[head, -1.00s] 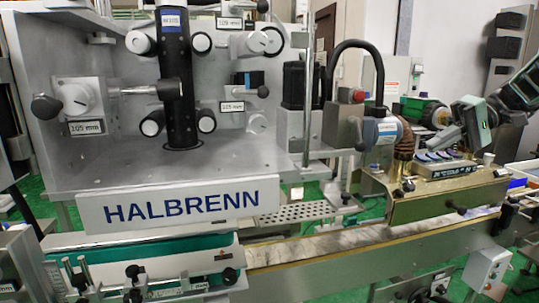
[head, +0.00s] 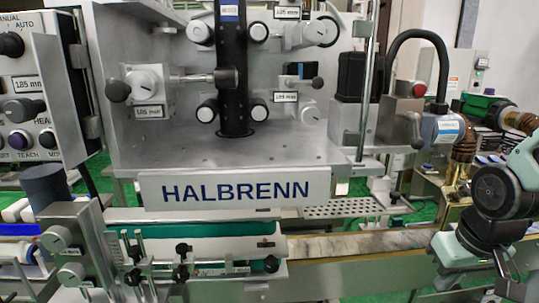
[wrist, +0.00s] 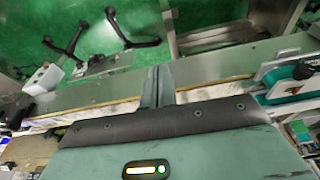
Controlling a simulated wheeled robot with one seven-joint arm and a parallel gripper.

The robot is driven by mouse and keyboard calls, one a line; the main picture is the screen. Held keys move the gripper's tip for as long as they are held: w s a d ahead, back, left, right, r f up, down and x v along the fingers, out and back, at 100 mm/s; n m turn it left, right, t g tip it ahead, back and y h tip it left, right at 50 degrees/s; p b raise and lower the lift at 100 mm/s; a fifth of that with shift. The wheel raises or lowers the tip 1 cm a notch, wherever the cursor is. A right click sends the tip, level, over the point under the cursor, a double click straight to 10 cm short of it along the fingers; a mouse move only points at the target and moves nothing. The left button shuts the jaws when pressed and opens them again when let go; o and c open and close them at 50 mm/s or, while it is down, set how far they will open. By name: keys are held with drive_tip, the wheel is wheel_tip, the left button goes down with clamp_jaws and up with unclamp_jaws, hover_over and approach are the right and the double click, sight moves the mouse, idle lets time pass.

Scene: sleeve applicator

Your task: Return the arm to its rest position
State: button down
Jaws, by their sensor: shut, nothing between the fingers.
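In the wrist view my gripper (wrist: 157,86) has its two grey fingers together, with nothing between them. They point over the conveyor (wrist: 205,93), which crosses the picture below them, and I see no contact with it. In the head view my arm (head: 500,195), mint green and black, is at the right edge, in front of the far end of the conveyor (head: 350,245). The fingers cannot be made out clearly there.
The grey HALBRENN machine (head: 285,150) fills the middle of the head view. A control panel (head: 20,105) stands at the left. A brass-coloured tunnel (head: 425,185) is behind my arm. In the wrist view, green floor (wrist: 190,15) lies beyond the conveyor, with a black-legged stand (wrist: 105,42).

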drive_tip(key=s+a+r+n+g, duration=0.1)
drive_tip(key=s+a+n, duration=0.3)
drive_tip(key=a, duration=0.7)
drive_tip(key=shift+s+a+y, duration=0.15)
drive_tip(key=shift+s+y, duration=0.25)
drive_tip(key=shift+s, duration=0.05)
drive_tip(key=c, duration=1.8)
unclamp_jaws()
drive_tip(key=s+a+n, duration=0.1)
drive_tip(key=s+a, duration=0.1)
drive_tip(key=s+a+n+g, duration=0.1)
drive_tip(key=s+a, duration=0.1)
drive_tip(key=s, duration=0.1)
drive_tip(key=s+a+r+n, duration=0.1)
drive_tip(key=s+a, duration=0.1)
drive_tip(key=shift+s+a+n+g, duration=0.3)
drive_tip(key=shift+s+a, duration=0.05)
drive_tip(key=shift+s, duration=0.05)
drive_tip(key=o, duration=0.3)
drive_tip(key=shift+s+a+r, duration=0.1)
drive_tip(key=shift+s, duration=0.15)
drive_tip(key=shift+o, duration=0.2)
drive_tip(key=shift+w, duration=0.1)
